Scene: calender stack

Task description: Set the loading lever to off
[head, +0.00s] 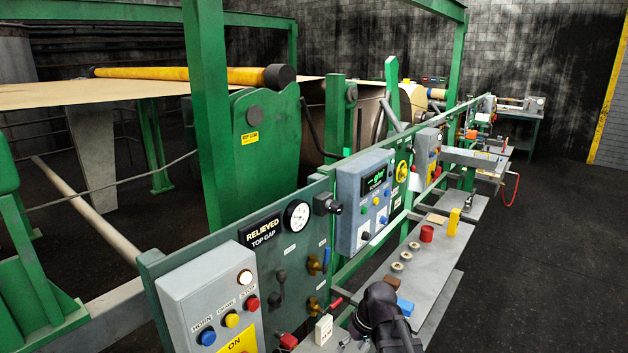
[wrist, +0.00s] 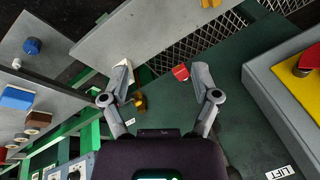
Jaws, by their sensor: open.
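A black lever (head: 281,285) stands on the green panel (head: 300,252) below the sign reading RELIEVED TOP GAP (head: 262,231). Brass valves with a blue handle (head: 326,258) and a red handle (head: 336,302) are to its right. No readable label tells me which one is the loading lever. My gripper (wrist: 158,75) is open and empty in the wrist view, its fingers spread beside the green panel. A small red part (wrist: 181,72) shows near the right finger and a brass part (wrist: 139,103) shows near the left finger. In the head view my dark wrist is at the bottom, and the fingertips are hard to make out.
A grey button box (head: 180,295) is at the left of the panel, and a blue-grey control box (head: 347,200) is to the right. A metal shelf (head: 432,275) holds rolls, a red cup (head: 427,233) and a blue block (head: 405,307). Open dark floor lies at right.

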